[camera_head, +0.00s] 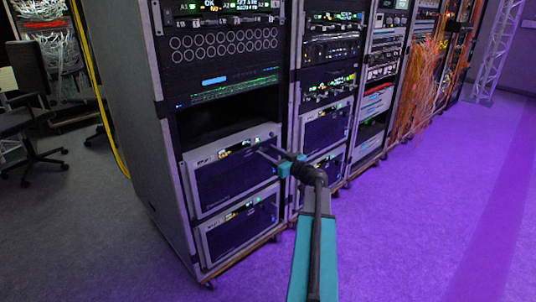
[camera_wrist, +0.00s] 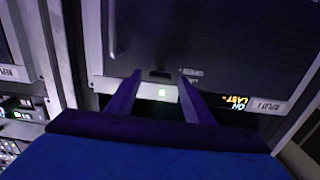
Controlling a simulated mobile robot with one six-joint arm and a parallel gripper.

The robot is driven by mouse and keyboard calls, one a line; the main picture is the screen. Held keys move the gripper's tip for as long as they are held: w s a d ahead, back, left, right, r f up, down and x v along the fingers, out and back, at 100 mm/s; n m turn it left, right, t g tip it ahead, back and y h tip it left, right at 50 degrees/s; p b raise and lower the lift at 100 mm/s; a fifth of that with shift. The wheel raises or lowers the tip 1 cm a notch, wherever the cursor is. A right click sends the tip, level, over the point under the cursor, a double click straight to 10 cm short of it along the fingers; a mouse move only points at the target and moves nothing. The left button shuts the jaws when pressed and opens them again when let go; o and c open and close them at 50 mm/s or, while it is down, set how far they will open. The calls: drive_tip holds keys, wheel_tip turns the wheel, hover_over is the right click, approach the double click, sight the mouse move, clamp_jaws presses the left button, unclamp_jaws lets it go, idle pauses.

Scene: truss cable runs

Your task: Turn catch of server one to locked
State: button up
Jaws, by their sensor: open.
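In the head view my gripper (camera_head: 266,152) is at the top front of the upper server unit (camera_head: 236,178) in the nearest rack. In the wrist view my gripper (camera_wrist: 159,78) is open, with its two fingers apart and nothing held. Between the fingertips is a small dark piece (camera_wrist: 160,73) on the dark server front, possibly the catch; its setting is too dark to tell. A white label (camera_wrist: 268,106), apparently a replay label, is at the right.
A second similar unit (camera_head: 242,228) sits below in the same rack. A neighbouring rack (camera_head: 325,125) stands close at the right. Orange cables (camera_head: 430,85) hang farther along the row. The purple-lit floor (camera_head: 430,220) is clear at right; a chair (camera_head: 25,110) stands at left.

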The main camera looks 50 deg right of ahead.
drive_tip(key=shift+w, duration=0.1)
drive_tip(key=c, duration=1)
drive_tip(key=shift+c, duration=0.2)
drive_tip(key=shift+a+m+b, duration=0.1)
drive_tip(key=shift+m+b, duration=0.2)
drive_tip(key=shift+m, duration=0.2)
drive_tip(key=m+b, duration=0.1)
drive_tip(key=m, duration=0.2)
drive_tip(key=shift+f, duration=0.1)
drive_tip(key=m, duration=0.4)
drive_tip(key=shift+b, duration=0.3)
drive_tip(key=m+p, duration=0.1)
drive_tip(key=m, duration=0.3)
drive_tip(key=shift+m, duration=0.4)
drive_tip(key=m+p, duration=0.2)
drive_tip(key=m, duration=0.3)
drive_tip(key=shift+f+p, duration=0.1)
drive_tip(key=shift+p, duration=0.2)
